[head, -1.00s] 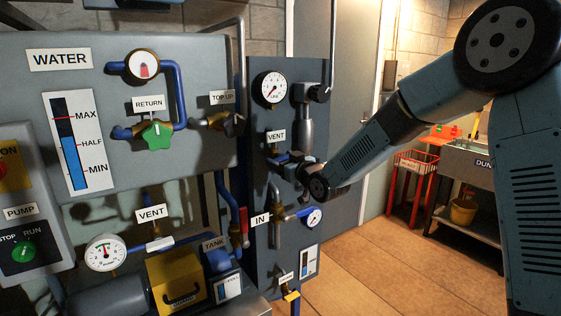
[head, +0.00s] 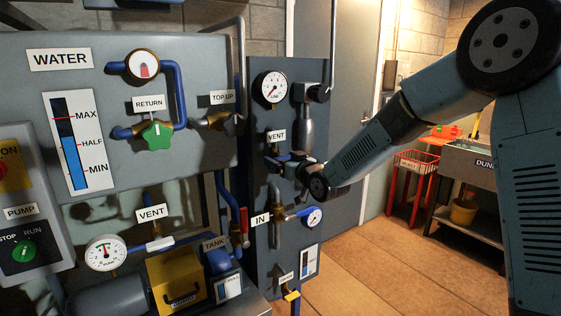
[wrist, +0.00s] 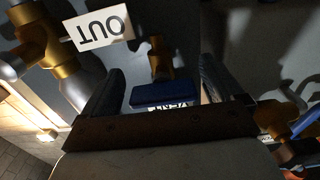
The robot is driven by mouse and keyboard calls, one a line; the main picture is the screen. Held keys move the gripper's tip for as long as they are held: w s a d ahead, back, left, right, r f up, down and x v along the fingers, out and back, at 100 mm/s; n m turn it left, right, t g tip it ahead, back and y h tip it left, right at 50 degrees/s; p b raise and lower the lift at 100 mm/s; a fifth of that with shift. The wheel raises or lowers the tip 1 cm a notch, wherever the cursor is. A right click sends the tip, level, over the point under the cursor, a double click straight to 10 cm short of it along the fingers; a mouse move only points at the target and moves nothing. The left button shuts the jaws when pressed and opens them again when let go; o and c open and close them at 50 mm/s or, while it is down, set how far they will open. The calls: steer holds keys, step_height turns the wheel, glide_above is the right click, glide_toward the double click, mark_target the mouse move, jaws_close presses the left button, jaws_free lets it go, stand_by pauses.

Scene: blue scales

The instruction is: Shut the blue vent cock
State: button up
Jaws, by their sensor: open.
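The blue vent cock has a dark blue handle (wrist: 163,95) on a brass stem (wrist: 161,66) in the wrist view. The handle lies crosswise in the picture, between the two fingers of my gripper (wrist: 162,88). The fingers are open, one on each side of the handle, with a gap visible at both ends. A partly covered upside-down VENT label shows just below the handle. In the head view, my gripper (head: 287,160) is at the dark panel, just under the VENT label (head: 276,136). The gripper and wrist hide most of the cock there.
A line gauge (head: 270,88) is above, and an IN valve (head: 276,207) with a small gauge (head: 312,217) below. The OUT label (wrist: 101,25) and brass pipework are close by in the wrist view. A water panel (head: 205,70) stands left. Open floor lies right.

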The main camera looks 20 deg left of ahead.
steer(key=shift+s+d, duration=0.1)
steer(key=v, duration=1.3)
steer(key=shift+s+d, duration=0.15)
steer(key=shift+s, duration=0.05)
steer(key=s+d+r+m+h, duration=0.25)
steer(key=d+h, duration=0.35)
steer(key=d, duration=0.6)
steer(key=s+d+r+m+h, duration=0.1)
steer(key=s+d+m+h, duration=0.2)
steer(key=d+h, duration=0.55)
steer(key=s+d+m+g, duration=0.2)
steer(key=s+d, duration=0.5)
steer(key=s, duration=0.4)
steer(key=s+d+m+g, duration=0.2)
steer(key=s+d+g, duration=0.2)
steer(key=s+d, duration=0.3)
steer(key=s, duration=0.4)
steer(key=shift+d+r+y, duration=0.3)
steer(key=shift+y, duration=0.05)
